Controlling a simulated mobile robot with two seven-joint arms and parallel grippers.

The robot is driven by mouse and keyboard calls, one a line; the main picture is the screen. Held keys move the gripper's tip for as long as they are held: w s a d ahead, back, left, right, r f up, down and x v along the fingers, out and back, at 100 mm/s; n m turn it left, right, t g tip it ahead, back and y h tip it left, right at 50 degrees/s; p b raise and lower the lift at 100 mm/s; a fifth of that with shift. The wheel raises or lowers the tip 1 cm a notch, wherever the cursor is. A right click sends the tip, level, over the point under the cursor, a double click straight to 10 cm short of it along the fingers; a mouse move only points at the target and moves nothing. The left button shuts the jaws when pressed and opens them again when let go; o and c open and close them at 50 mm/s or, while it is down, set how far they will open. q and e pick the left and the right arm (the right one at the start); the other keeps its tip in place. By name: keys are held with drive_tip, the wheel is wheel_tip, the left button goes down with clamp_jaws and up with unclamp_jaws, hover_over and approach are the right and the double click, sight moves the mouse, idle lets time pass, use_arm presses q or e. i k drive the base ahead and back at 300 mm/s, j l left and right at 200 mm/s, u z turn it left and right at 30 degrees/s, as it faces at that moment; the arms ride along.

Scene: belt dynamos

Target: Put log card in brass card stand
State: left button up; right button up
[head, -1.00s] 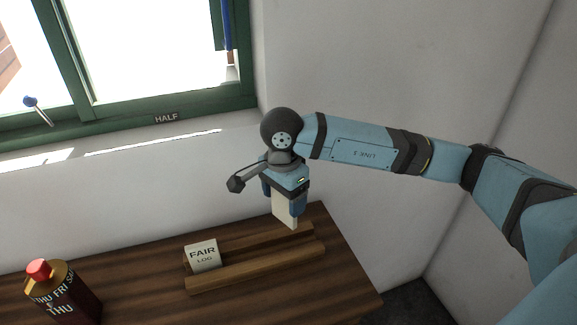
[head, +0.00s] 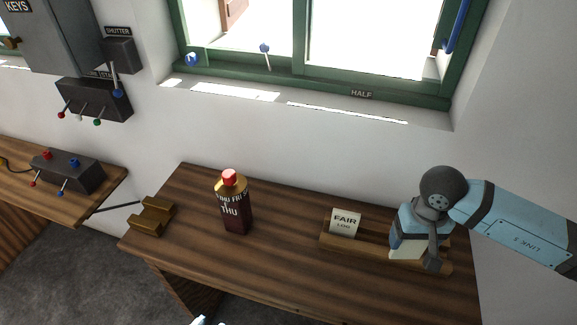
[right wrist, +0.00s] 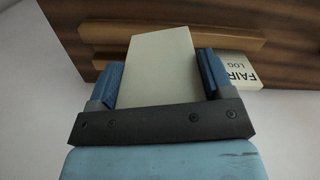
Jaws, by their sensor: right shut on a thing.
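My right gripper (head: 410,236) is shut on a cream card (head: 404,252) at the right part of the wooden rack. In the right wrist view the card (right wrist: 158,68) stands between the two blue fingers, and the face I see is blank. A second card (head: 344,223), lettered FAIR LOG, leans in the rack to the left of the gripper. The brass card stand (head: 152,216) sits empty at the left end of the dark wooden table, well away from the held card. My left gripper does not show.
The wooden rack (head: 352,249) lies on the table (head: 278,262). A window sill and wall rise behind. A lever box (head: 68,172) stands on another table at left.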

sight(152, 215)
drive_tip(key=k+j, duration=0.1)
drive_tip(key=j, duration=0.35)
drive_tip(key=k+j, duration=0.1)
drive_tip(key=j, duration=1.7)
drive_tip(key=i+j, duration=0.1)
drive_tip(key=j, duration=0.35)
drive_tip(key=i+j, duration=0.15)
drive_tip(key=j, duration=0.2)
drive_tip(key=i+j, duration=0.15)
drive_tip(key=j, duration=0.15)
drive_tip(key=i+j, duration=0.1)
drive_tip(key=j, duration=0.25)
